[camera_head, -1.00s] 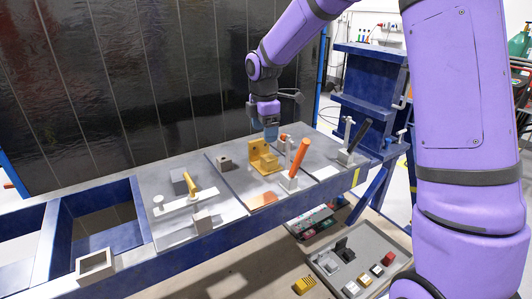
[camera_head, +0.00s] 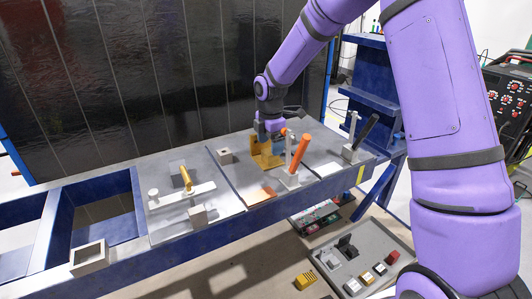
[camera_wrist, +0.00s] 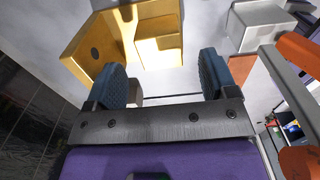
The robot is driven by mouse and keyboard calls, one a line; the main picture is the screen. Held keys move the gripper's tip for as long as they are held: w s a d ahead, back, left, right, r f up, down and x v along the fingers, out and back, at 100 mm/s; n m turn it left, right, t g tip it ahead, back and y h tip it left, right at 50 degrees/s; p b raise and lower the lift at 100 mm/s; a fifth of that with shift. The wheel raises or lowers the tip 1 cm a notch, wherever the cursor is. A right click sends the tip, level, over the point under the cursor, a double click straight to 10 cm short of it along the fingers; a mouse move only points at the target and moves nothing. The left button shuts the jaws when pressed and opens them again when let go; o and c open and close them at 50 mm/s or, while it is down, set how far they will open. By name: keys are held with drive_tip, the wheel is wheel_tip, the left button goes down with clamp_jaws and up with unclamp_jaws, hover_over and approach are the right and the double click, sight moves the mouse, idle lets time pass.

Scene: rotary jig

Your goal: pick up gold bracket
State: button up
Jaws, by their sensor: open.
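The gold bracket (camera_head: 264,158) stands on the middle metal plate of the blue bench, among clamps. In the wrist view the bracket (camera_wrist: 135,38) shows at the top, an L-shaped piece with a hole in one wall, just beyond the fingertips. My gripper (camera_head: 270,128) is right over the bracket's upper part in the head view. In the wrist view its two blue-grey padded fingers (camera_wrist: 163,76) are apart with nothing between them. Whether a finger touches the bracket cannot be told.
An orange-handled toggle clamp (camera_head: 297,160) stands close to the bracket's right. A black-handled clamp (camera_head: 358,140) is farther right. A small grey block (camera_head: 225,156) sits left of the bracket. A grey tray (camera_head: 395,243) with small parts lies below the bench front.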

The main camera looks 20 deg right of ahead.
drive_tip(key=shift+d+f, duration=0.1)
drive_tip(key=shift+f, duration=2.2)
drive_tip(key=c, duration=1.3)
